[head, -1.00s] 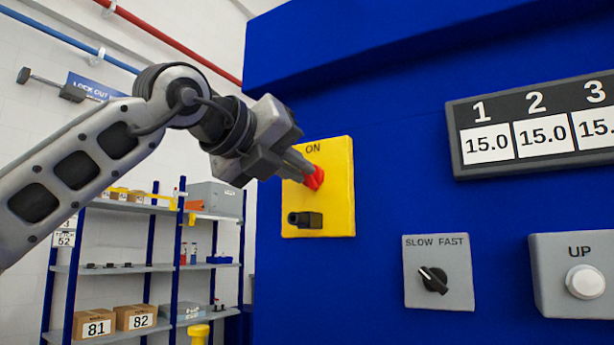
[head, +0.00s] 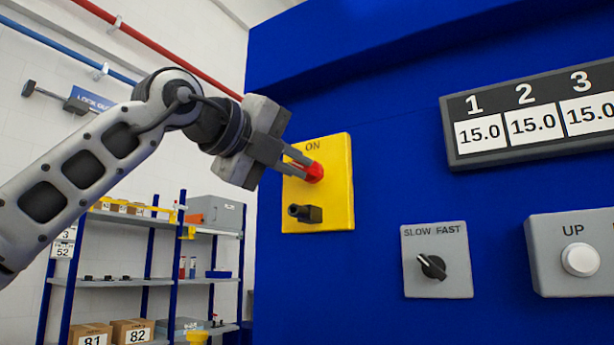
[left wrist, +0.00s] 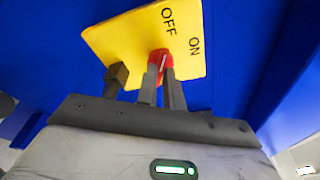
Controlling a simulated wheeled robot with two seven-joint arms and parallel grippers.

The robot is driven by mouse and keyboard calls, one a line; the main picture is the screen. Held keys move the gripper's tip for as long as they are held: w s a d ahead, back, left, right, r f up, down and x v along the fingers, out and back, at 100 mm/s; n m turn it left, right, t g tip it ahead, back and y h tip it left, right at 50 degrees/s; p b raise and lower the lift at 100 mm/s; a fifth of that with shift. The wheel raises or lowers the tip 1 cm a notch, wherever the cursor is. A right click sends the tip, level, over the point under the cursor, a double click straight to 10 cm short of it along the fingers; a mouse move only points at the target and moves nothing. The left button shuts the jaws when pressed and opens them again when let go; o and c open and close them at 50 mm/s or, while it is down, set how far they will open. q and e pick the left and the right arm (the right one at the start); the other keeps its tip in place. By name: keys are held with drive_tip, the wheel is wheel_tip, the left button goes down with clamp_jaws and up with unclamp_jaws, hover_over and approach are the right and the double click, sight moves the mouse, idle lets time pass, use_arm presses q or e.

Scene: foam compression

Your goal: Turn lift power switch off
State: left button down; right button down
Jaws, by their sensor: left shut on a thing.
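The lift power switch is a red rotary knob (head: 315,171) on a yellow plate (head: 338,200) fixed to the blue cabinet. ON is printed above the knob in the head view; OFF is hidden there behind my gripper. My left gripper (head: 302,166) is shut on the red knob, reaching in from the left. In the left wrist view the knob (left wrist: 161,58) sits between the two fingers, and both OFF and ON show on the plate (left wrist: 120,42). A pale mark on the knob points roughly toward OFF. My right gripper is not in view.
A black block (head: 306,213) sticks out of the plate below the knob. A SLOW/FAST selector (head: 433,266), a white UP button (head: 580,260) and a display (head: 535,120) reading 15.0 are to the right. A shelf rack (head: 150,283) stands behind at left.

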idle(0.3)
use_arm(q)
drive_tip(key=shift+f+n+t+h+b, duration=0.15)
drive_tip(key=shift+n+h+b, duration=0.1)
drive_tip(key=shift+n+b, duration=0.9)
drive_tip(key=shift+f+n+t+h+b, duration=0.15)
drive_tip(key=shift+n+h+b, duration=0.1)
drive_tip(key=shift+n+b, duration=0.85)
drive_tip(key=shift+r+n, duration=0.2)
drive_tip(key=shift+n, duration=0.35)
drive_tip(key=c, duration=0.8)
unclamp_jaws()
drive_tip(key=shift+o, duration=0.2)
